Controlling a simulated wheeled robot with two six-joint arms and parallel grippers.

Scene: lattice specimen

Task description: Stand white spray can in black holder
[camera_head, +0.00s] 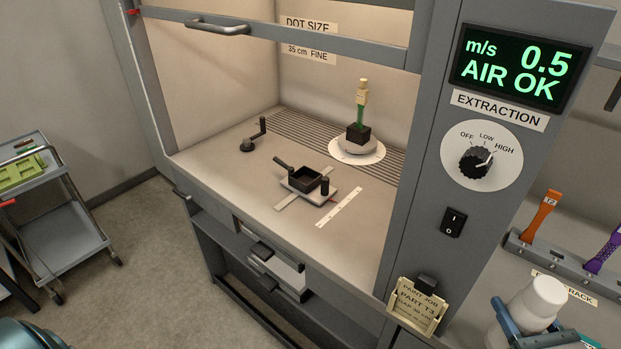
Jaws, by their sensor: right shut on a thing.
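The white spray can (545,289) is at the lower right, a little tilted in the picture. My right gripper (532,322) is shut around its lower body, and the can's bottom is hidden. The black holder (306,181) is an open, empty square box with a handle-like bar at its left and a short black post at its right. It sits on a light plate on the cabinet floor, far to the left of the can.
Behind the holder, a yellow-green specimen (361,98) stands in a black block on a round turntable (357,149). A crank (254,136) is at the left. The cabinet's right post (423,150) stands between can and holder. A rack (560,265) holds orange and purple pieces. A sash bar crosses above.

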